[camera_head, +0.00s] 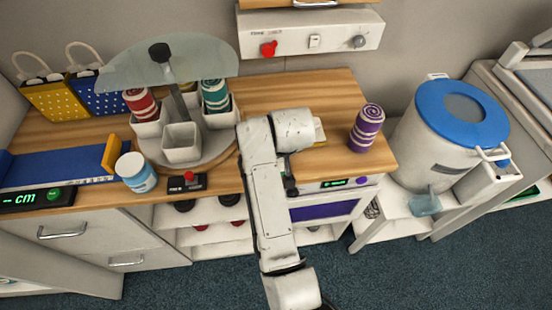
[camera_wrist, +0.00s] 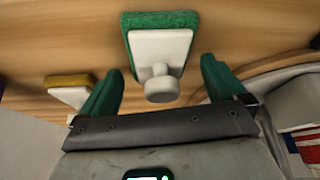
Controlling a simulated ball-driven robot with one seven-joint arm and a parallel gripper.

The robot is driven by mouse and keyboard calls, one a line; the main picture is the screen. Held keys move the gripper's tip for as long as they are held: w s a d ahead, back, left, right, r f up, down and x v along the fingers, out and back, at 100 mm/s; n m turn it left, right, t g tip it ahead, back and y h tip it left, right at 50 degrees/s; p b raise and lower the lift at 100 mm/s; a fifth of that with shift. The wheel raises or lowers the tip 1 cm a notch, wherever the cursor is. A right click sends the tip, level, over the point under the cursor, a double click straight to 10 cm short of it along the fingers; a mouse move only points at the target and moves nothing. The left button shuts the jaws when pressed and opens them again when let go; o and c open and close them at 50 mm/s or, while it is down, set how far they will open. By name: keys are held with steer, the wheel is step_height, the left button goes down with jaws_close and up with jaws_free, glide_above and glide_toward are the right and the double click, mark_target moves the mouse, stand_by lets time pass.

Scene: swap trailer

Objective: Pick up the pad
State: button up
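A pad with green scouring material, a white back and a round white knob (camera_wrist: 160,50) lies on the wooden counter in the wrist view. A second pad, yellow with a white back (camera_wrist: 70,90), lies to its left. My gripper (camera_wrist: 160,88) is open, its green fingers on either side of the knob and apart from it. In the head view my arm hides the green pad and the fingertips. A pale pad (camera_head: 319,130), apparently the yellow one, shows just right of my wrist.
A purple striped roll (camera_head: 367,128) stands on the counter to the right. A turntable with white cups (camera_head: 183,143) and striped rolls stands left of my arm. A blue-lidded bin (camera_head: 440,140) is at the right. The counter behind my wrist is clear.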

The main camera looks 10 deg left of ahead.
steer(key=c, duration=1)
steer(key=shift+r, duration=0.5)
step_height(320, 180, up, 2)
steer(key=shift+r+b, duration=0.1)
steer(key=shift+b, duration=0.4)
steer(key=s+r, duration=0.2)
steer(key=r, duration=0.1)
steer(key=s+r, duration=0.2)
steer(key=shift+d, duration=0.4)
steer(key=s+d+r+p, duration=0.1)
steer(key=s+r, duration=0.4)
steer(key=s, duration=0.4)
steer(key=shift+s+d, duration=0.4)
steer(key=shift+f, duration=0.1)
